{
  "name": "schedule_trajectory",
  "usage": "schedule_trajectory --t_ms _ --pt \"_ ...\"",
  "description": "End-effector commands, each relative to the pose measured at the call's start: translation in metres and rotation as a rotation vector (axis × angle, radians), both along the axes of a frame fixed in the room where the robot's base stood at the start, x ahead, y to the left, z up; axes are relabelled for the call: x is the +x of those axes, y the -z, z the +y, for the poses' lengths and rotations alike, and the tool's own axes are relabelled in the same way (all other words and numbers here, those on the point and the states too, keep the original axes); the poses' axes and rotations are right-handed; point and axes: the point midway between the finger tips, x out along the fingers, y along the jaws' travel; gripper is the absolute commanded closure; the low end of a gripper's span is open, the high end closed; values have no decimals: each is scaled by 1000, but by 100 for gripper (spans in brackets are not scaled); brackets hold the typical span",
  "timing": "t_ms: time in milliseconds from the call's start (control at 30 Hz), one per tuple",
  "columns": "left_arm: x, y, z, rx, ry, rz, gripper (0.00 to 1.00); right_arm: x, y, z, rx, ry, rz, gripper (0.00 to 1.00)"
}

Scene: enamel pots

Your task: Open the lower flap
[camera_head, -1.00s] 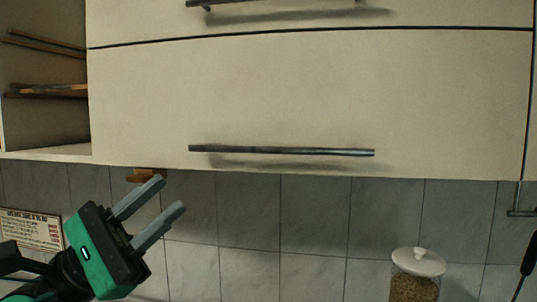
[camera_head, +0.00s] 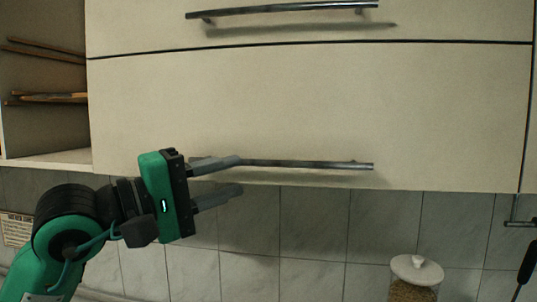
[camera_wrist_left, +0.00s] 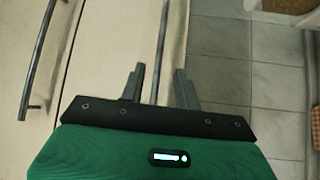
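The lower flap (camera_head: 300,105) is a cream cabinet front and looks closed. Its dark metal bar handle (camera_head: 310,164) runs along its lower part; the handle also shows in the left wrist view (camera_wrist_left: 160,45). My left gripper (camera_head: 240,175) is at the left end of this handle with its fingers apart. In the left wrist view the bar lies between the two fingertips (camera_wrist_left: 157,82), with a gap visible on the right side. The handle's left end is partly hidden by the upper finger in the head view. My right gripper is not in view.
An upper flap with its own bar handle (camera_head: 285,8) is above. An open shelf (camera_head: 45,125) is at the left. A lidded glass jar (camera_head: 415,275) stands below right, before grey wall tiles (camera_head: 312,235).

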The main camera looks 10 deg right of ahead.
Motion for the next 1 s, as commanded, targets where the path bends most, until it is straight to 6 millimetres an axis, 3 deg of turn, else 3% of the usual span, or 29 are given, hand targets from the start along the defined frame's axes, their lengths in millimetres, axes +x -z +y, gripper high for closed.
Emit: schedule_trajectory --t_ms 33,200,400,800,833,1000 --pt "4 -7 -11 -2 4 5 68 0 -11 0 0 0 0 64" --pt "16 -11 -42 -1 3 4 68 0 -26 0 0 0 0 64" --pt "26 -12 -65 -1 2 4 68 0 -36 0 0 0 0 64" --pt "30 -10 -73 -1 0 2 68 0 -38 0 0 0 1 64" --pt "30 -10 -73 -1 0 2 70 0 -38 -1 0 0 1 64" --pt "29 -11 -73 -1 0 2 100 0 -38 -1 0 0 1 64"
